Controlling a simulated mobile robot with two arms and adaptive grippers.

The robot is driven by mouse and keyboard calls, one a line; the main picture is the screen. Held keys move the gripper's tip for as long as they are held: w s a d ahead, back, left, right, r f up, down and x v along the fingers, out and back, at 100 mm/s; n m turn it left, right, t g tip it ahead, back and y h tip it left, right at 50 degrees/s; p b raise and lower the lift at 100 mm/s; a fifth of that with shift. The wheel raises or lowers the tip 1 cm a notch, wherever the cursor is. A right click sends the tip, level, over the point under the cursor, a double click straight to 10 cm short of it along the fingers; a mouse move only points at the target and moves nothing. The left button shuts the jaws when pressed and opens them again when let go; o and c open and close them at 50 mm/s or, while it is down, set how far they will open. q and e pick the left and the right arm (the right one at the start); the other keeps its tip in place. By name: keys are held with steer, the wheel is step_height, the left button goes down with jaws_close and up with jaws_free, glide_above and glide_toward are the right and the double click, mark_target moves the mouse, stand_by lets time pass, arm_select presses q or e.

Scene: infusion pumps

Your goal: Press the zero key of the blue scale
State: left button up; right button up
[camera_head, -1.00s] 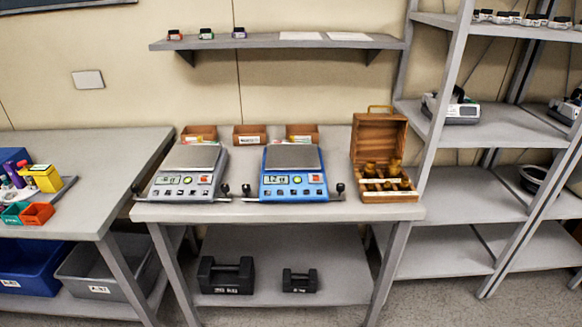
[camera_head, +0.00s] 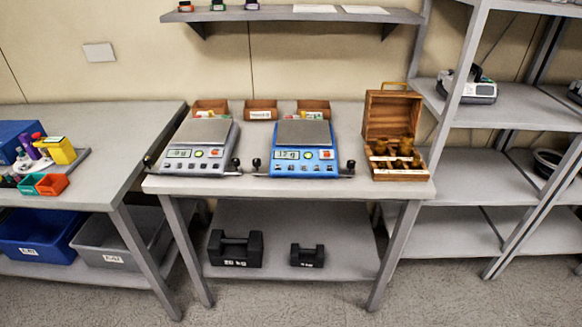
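The blue scale (camera_head: 303,168) stands on the middle table, with a grey weighing plate on top and a lit display and a row of small keys on its front panel. The labels on its keys are too small to read, so I cannot tell which one is the zero key. A grey scale (camera_head: 197,160) of similar shape stands to its left. Neither of my grippers is in view.
An open wooden case (camera_head: 392,172) of brass weights stands right of the blue scale. Small brown bins (camera_head: 260,103) line the table's back. Black weights (camera_head: 236,248) sit on the lower shelf. The floor (camera_head: 350,310) in front is clear.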

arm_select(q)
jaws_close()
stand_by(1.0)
